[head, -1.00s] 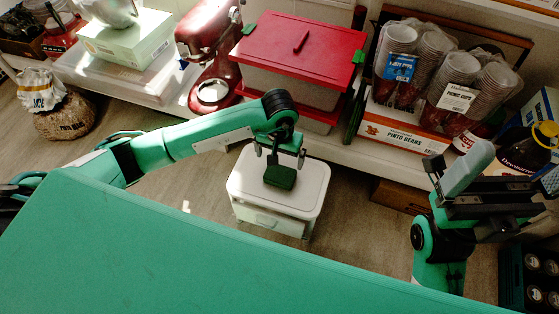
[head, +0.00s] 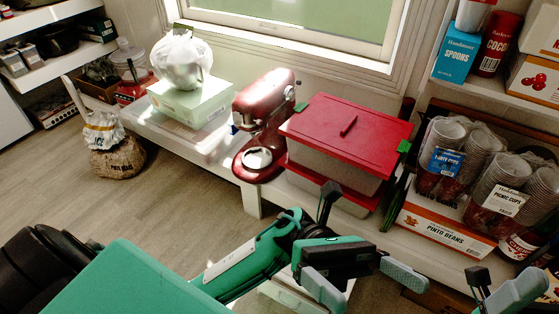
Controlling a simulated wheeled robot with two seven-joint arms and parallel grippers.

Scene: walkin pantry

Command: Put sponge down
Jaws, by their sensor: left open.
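The green sponge does not show now; the spot where it was on the white bin is behind my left arm or below the picture. My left gripper (head: 378,294) is at the bottom centre, with its two grey fingers spread wide and nothing seen between them. Small parts of the white bin (head: 284,297) show under my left arm and gripper; most of its lid is hidden. My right gripper (head: 510,297) is at the bottom right, cut off by the picture edge. One grey finger of it shows, so its opening is not clear.
A red stand mixer (head: 262,120), a red-lidded tub (head: 350,135) and a pinto beans box (head: 445,232) with bagged cups above stand on the low shelf beyond my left gripper. A sack (head: 117,158) sits on the floor at left. The floor (head: 190,205) between is clear.

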